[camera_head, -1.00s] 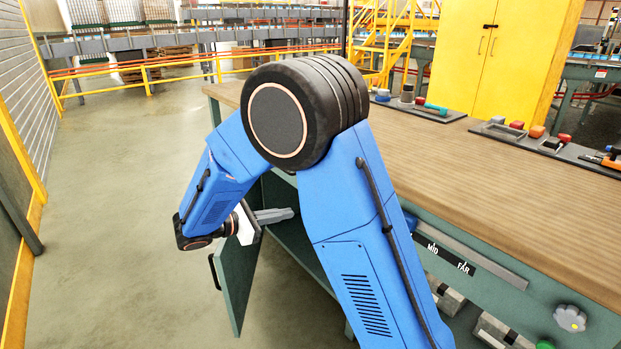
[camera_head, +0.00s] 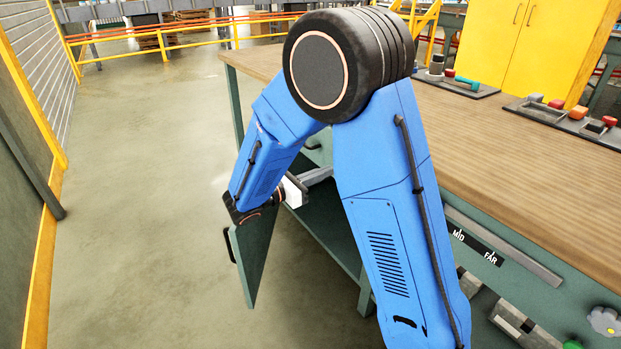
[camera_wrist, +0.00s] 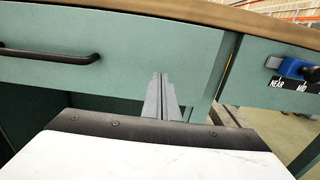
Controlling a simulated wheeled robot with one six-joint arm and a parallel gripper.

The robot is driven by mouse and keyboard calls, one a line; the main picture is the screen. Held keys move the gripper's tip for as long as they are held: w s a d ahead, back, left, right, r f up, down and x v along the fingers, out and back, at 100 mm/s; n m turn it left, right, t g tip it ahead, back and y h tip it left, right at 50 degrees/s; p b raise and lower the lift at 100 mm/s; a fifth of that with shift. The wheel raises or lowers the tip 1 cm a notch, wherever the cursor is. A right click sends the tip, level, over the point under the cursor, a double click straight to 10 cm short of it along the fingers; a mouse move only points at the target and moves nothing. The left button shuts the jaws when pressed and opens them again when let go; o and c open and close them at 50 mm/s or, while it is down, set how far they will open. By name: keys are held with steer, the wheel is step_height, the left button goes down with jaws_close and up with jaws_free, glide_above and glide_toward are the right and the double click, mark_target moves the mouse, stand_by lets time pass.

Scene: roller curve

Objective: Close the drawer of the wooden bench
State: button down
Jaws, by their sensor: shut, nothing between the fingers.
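The wooden bench has a brown top (camera_head: 520,130) and a green frame. In the wrist view, its green drawer front (camera_wrist: 130,50) spans the upper left, with a black bar handle (camera_wrist: 50,56) on the left. How far the drawer stands out cannot be told; in the head view my arm hides most of it. My gripper (camera_wrist: 161,77) is shut and empty, its fingertips in front of the drawer's lower right part, right of the handle. Whether they touch it cannot be told. In the head view my gripper (camera_head: 330,172) is beside the bench's left front, under the top's edge.
A blue slider (camera_wrist: 290,66) with a NEAR/MID scale is right of the drawer. Trays with tools (camera_head: 560,118) and a yellow cabinet (camera_head: 535,45) are behind. The floor at left (camera_head: 150,200) is clear.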

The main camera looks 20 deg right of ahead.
steer(key=shift+x, duration=2.1)
steer(key=x, duration=0.3)
steer(key=shift+w+d, duration=0.15)
steer(key=shift+d, duration=0.2)
